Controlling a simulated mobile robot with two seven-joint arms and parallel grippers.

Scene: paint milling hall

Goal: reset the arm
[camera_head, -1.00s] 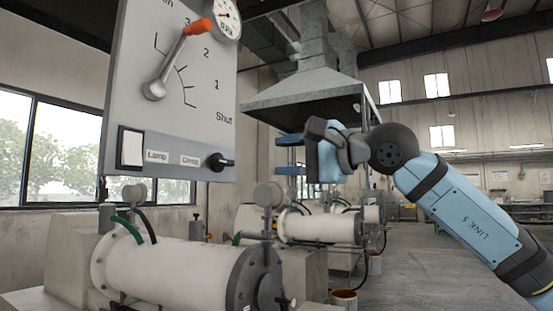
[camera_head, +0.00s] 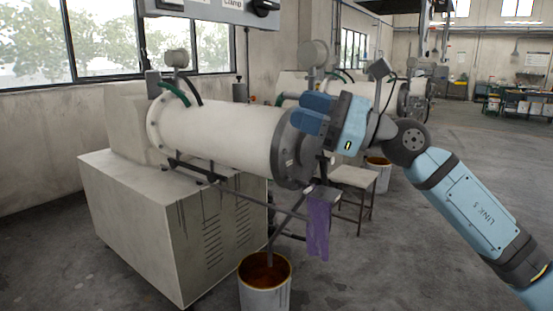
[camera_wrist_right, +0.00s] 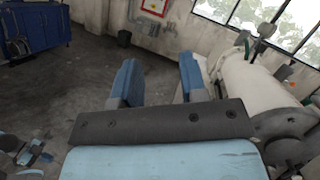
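My right arm comes in from the right in the head view. Its right gripper (camera_head: 310,112) points left, in front of the flanged end of the near white mill cylinder (camera_head: 225,135). I cannot tell how far apart they are. In the right wrist view the two blue fingers of the right gripper (camera_wrist_right: 159,78) stand apart with bare floor showing between them. It is open and empty. My left gripper is not in view.
The mill stands on a grey cabinet (camera_head: 175,225). A bucket (camera_head: 265,285) of brown-red content, a purple cloth (camera_head: 318,228) and a small stool (camera_head: 354,178) are below and beside it. A control panel's bottom edge (camera_head: 200,8) shows above. Floor at right is open.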

